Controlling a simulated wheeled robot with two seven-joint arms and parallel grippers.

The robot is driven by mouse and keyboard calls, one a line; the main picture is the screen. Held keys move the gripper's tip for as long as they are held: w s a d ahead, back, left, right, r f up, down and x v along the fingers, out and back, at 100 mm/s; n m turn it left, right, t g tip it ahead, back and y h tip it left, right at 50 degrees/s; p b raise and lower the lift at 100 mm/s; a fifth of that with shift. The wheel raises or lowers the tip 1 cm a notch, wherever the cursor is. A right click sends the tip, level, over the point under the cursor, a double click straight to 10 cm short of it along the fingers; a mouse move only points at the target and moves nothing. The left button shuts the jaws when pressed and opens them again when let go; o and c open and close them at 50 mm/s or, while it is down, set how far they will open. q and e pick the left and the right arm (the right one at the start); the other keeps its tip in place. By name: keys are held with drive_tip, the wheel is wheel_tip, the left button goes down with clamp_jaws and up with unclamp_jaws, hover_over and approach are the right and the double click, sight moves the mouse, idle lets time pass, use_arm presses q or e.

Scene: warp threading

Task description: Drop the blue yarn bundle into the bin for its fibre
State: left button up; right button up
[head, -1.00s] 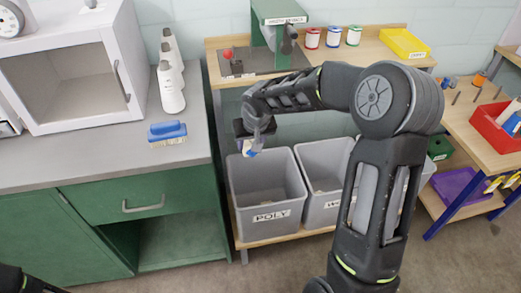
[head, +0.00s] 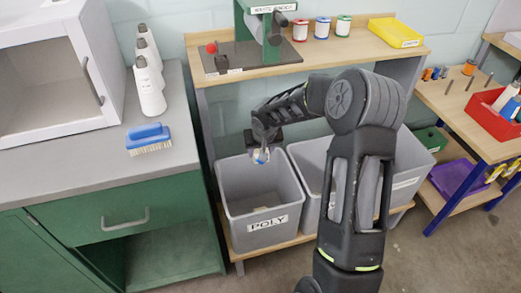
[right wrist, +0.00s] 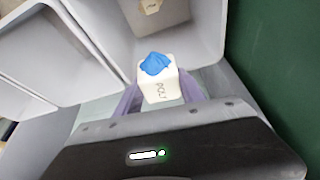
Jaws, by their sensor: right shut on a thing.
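My right gripper (head: 262,153) is shut on the blue yarn bundle (right wrist: 155,65), which has a white lower part with dark lettering that looks like POLY. In the head view the bundle (head: 261,157) hangs near the back rim of the grey bin labelled POLY (head: 240,222). In the right wrist view the bundle sits between the purplish fingers (right wrist: 160,92), and a bin's open inside (right wrist: 195,30) lies beyond it. My left gripper is not in view.
More grey bins (head: 311,205) stand to the right of the POLY bin, partly hidden by my right arm. A wooden shelf (head: 350,52) with spools and a yellow tray (head: 395,32) is above. A grey counter (head: 70,172) with a blue brush (head: 148,138) stands left.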

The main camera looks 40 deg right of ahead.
wheel_tip(320, 180, down, 5)
drive_tip(key=b, duration=0.3)
drive_tip(key=shift+f, duration=0.2)
drive_tip(key=o, duration=1.4)
drive_tip(key=v, duration=0.8)
drive_tip(key=shift+p, duration=0.4)
